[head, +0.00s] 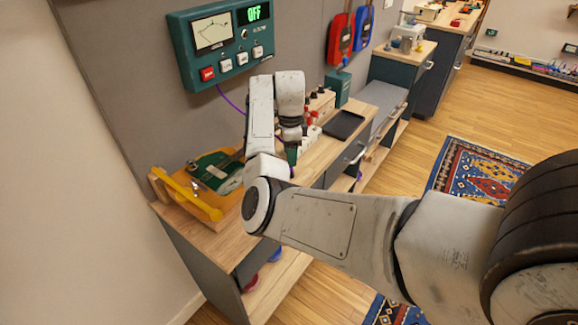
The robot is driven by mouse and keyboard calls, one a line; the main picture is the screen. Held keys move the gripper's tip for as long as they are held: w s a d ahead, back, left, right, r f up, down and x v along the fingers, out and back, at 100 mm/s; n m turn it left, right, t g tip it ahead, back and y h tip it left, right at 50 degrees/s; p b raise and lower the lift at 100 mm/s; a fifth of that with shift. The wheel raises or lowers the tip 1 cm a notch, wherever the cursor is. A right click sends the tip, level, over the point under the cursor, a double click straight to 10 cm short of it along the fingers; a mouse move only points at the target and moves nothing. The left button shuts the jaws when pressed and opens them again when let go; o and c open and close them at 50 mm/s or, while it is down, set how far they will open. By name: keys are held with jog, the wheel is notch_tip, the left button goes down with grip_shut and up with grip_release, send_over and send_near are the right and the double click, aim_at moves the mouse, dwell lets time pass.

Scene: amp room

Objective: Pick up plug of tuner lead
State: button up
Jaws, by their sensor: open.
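The purple tuner lead (231,101) hangs from the underside of the teal wall unit (222,45), whose display reads OFF. The lead runs down to the right and goes behind my arm. I cannot make out its plug; a small purple spot shows just below my gripper, too small to identify. My gripper (291,153) points down over the wooden bench top (312,165), beside some small bench items. Its fingers are small and partly covered by my arm; it is open, and I see nothing held in it.
A yellow-framed tray (187,197) with a green board stands at the bench's left end. A black tray (343,125) lies right of my gripper. Red (340,38) and blue (363,28) items hang on the wall. A patterned rug (470,172) covers the floor at right.

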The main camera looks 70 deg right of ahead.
aim_at(290, 172)
jog(key=shift+a+f+p, duration=0.15)
jog(key=shift+f, duration=0.95)
jog(key=shift+a+f+p, duration=0.15)
jog(key=shift+f, duration=0.95)
grip_shut()
